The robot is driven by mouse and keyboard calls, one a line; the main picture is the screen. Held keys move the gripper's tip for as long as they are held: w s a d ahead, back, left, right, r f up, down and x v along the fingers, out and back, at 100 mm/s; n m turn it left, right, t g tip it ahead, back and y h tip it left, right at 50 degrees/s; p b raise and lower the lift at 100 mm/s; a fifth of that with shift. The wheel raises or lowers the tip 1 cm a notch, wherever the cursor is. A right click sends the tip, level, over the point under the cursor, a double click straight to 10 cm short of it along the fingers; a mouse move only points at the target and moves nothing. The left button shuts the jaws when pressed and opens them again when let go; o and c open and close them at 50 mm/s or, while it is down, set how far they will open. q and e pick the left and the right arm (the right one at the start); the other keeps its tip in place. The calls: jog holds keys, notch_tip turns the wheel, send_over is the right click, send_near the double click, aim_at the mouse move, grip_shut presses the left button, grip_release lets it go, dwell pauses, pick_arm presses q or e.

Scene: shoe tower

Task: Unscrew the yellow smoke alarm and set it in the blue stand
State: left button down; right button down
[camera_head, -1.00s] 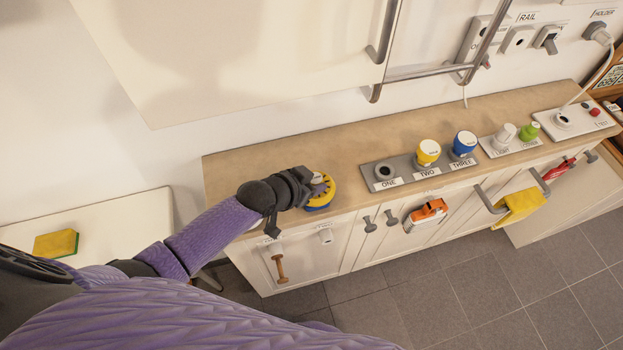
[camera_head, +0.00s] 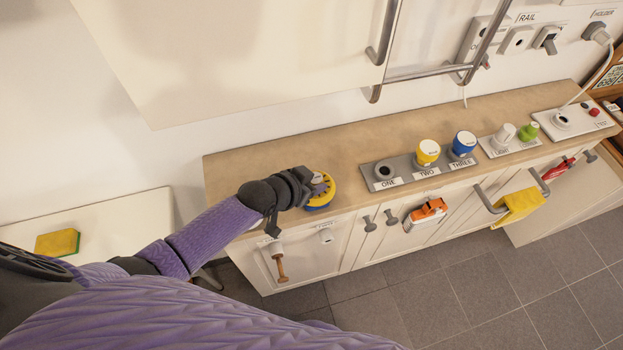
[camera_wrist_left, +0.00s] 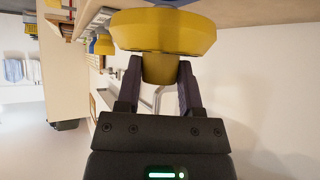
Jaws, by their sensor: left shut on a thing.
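The yellow smoke alarm (camera_head: 325,188) is at the left end of the wooden counter. My left gripper (camera_head: 312,187) is shut on it from the left. In the left wrist view my gripper (camera_wrist_left: 160,85) has its two fingers on either side of the narrow neck of the alarm (camera_wrist_left: 162,35). The blue stand (camera_head: 320,207) shows as a blue edge under the alarm, and a sliver of blue also shows at the top of the left wrist view. Most of the stand is hidden, so I cannot tell whether the alarm is fully seated. My right gripper is not in view.
Cabinet doors and handles hang above. The counter between alarm and panel is clear. A sponge (camera_head: 57,243) lies on the left table.

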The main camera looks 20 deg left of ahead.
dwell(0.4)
pick_arm(q)
jog(key=shift+f+b, duration=0.95)
jog(key=shift+f, duration=0.35)
jog(key=shift+c, duration=0.7)
grip_release()
jog(key=p+v, duration=0.4)
jog(key=v, duration=0.6)
